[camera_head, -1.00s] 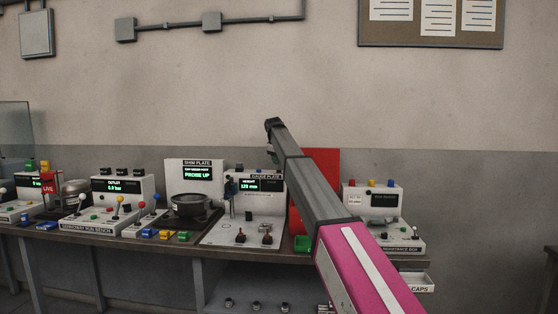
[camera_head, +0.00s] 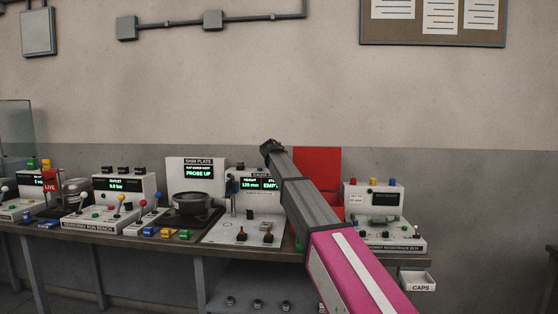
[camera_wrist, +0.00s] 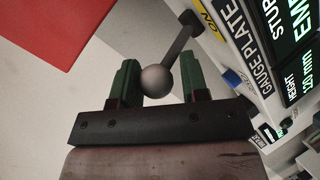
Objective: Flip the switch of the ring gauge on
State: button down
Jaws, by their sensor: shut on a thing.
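In the wrist view, my gripper (camera_wrist: 157,82) has green fingers on either side of a grey ball knob (camera_wrist: 156,78), shut on it. The knob ends a dark lever (camera_wrist: 178,48) that runs up and right to a pivot beside a yellow ON label (camera_wrist: 208,17). The lever is on the side of a white unit marked GAUGE PLATE (camera_wrist: 262,68). Its lit green display (camera_wrist: 292,86) reads height 120 mm and a partly cut-off "EMP". In the head view the unit (camera_head: 246,203) stands on the bench, partly behind my arm. My fingers are hidden there.
A red panel (camera_head: 325,166) stands just right of the unit, close to my arm. The SHIM PLATE unit (camera_head: 197,173) stands to the left and a resistance box (camera_head: 385,243) to the right.

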jog(key=shift+w+d+r+t, duration=0.15)
jog(key=shift+d+r+t, duration=0.1)
jog(key=shift+t, duration=0.15)
jog(key=c, duration=0.8)
grip_release()
jog(key=shift+d+f, duration=0.1)
jog(key=shift+s+a, duration=0.2)
jog(key=shift+s, duration=0.4)
jog(key=v, duration=0.9)
jog(key=shift+s+r, duration=0.25)
jog(key=shift+s, duration=0.05)
jog(key=shift+a, duration=0.1)
